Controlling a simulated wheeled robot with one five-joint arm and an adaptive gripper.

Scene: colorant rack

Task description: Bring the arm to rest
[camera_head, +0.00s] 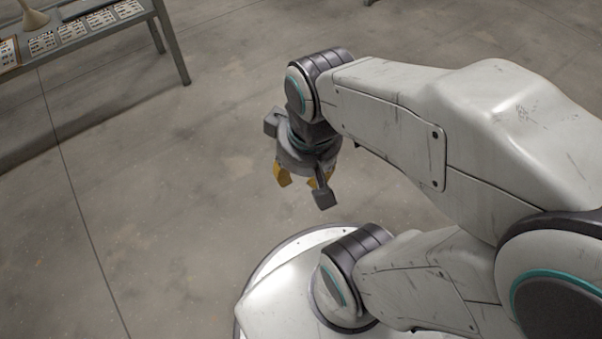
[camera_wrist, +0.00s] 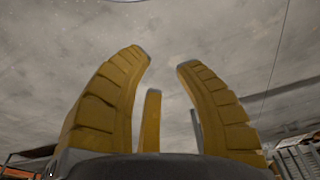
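My gripper (camera_head: 304,181) hangs at the end of my folded arm, above bare floor and close to my white base in the head view. Its yellow fingers point down and are partly hidden by the wrist parts. In the wrist view my gripper (camera_wrist: 164,64) shows its ribbed yellow fingers spread apart, with a clear gap between the tips. Nothing is between them. A further yellow finger shows lower down between the two. My gripper touches nothing that I can see.
A grey table (camera_head: 115,31) with several printed cards and a pale cone-shaped object (camera_head: 35,18) stands at the top left, well apart from my arm. The concrete floor (camera_head: 160,180) between is clear. Blurred structures show at the wrist view's lower corners.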

